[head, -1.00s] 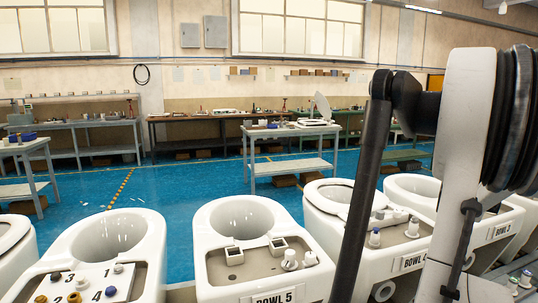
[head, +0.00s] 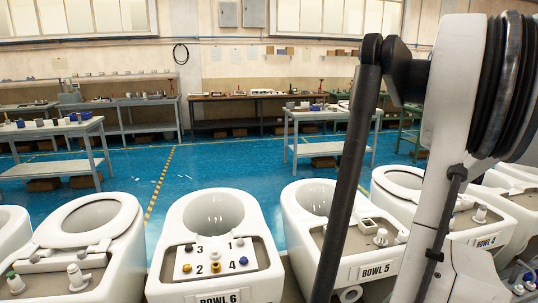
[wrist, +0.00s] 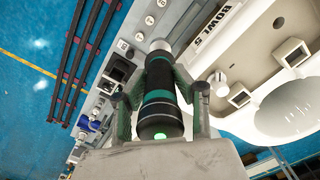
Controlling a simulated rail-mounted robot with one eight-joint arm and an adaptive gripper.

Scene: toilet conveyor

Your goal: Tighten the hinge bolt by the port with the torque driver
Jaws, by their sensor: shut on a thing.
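My gripper (wrist: 160,108) shows in the wrist view, its two fingers closed around the torque driver (wrist: 160,85), a dark cylinder with teal bands and a lit green spot at its near end. The driver's far tip is over the grey strip beside bowl 5 (wrist: 250,45); I cannot tell if it touches anything. The gripper and driver are not visible in the head view. Bowl 5 (head: 296,222) is partly behind my arm. I cannot tell which bolt is the hinge bolt by the port.
In the wrist view, dark rails (wrist: 82,55) run beside the grey strip. Blue floor and workbenches (head: 65,132) lie beyond the bowls.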

